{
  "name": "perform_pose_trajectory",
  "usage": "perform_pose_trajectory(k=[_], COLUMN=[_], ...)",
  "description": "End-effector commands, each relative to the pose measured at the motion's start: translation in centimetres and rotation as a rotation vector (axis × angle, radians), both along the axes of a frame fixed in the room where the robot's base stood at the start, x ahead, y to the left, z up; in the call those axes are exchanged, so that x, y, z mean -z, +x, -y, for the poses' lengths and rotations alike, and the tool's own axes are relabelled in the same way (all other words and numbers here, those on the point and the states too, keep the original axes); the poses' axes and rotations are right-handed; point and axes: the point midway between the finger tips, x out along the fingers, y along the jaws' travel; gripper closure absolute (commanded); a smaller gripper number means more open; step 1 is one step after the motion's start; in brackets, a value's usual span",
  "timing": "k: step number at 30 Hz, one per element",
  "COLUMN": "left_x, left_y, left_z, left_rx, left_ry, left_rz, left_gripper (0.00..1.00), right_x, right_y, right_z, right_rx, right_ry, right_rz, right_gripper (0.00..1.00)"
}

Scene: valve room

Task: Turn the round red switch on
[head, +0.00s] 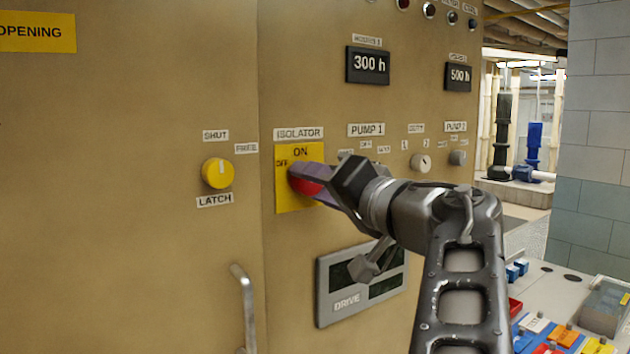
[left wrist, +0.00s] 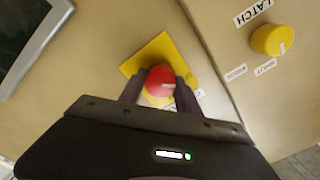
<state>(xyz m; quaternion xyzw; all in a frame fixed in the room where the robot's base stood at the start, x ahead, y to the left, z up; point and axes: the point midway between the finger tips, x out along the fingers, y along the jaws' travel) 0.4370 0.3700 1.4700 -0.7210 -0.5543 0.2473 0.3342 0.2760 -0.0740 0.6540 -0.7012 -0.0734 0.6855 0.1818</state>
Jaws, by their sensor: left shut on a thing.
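The round red switch (head: 304,186) sits on a yellow plate (head: 286,199) under an "ISOLATOR" label, with "ON" at the plate's top and "OFF" at its left. My left gripper (head: 312,180) is at the switch and hides much of it in the head view. In the left wrist view the red switch (left wrist: 159,82) lies between the two fingers of my left gripper (left wrist: 160,88), which are shut on it. The right gripper is not in view.
A yellow latch knob (head: 217,173) is left of the plate, and a door handle (head: 244,305) is below it. A grey "DRIVE" panel (head: 328,309) is under the switch. A bench with coloured parts (head: 562,336) stands at the lower right.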

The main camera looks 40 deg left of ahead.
Motion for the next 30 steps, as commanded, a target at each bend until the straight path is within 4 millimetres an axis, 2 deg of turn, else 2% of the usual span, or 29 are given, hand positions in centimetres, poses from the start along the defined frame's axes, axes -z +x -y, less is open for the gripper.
perform_pose_trajectory(k=[18,30], left_x=[0.0,0.0], left_y=[0.0,-0.1], left_z=[0.0,-0.1], left_rx=[-0.001,-0.002], left_ry=[0.160,0.230], left_rz=[-0.562,-0.805], left_gripper=[1.00,1.00], right_x=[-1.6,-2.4], right_y=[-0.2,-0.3], right_z=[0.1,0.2], right_rx=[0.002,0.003], right_ry=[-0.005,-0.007], right_rz=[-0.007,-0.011], right_gripper=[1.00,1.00])
